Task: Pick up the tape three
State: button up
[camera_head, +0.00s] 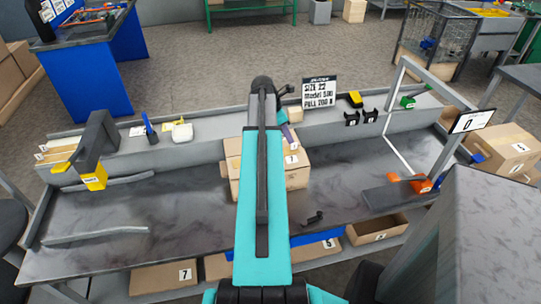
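I cannot tell for sure which thing is tape three. A small whitish, rounded thing (182,131) sits on the back ledge at left and may be a roll of tape. A yellow and black thing (354,99) lies on the same ledge right of the sign, its kind unclear. No readable 3 shows on either. My teal and grey arm stretches up the middle of the view and hides part of the bench and the ledge. My gripper cannot be made out; the arm seems to cover it.
A cardboard box (296,172) stands mid-bench behind my arm. A small black thing (313,217) lies right of the arm. A grey post with a yellow block (94,178) stands left, a metal frame (398,146) right. The left-middle bench top (190,205) is mostly clear.

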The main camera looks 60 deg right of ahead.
aim_at(290, 150)
jog(key=shift+f, duration=0.1)
jog(key=shift+p+x, duration=0.7)
jog(key=shift+x, duration=1.8)
grip_shut()
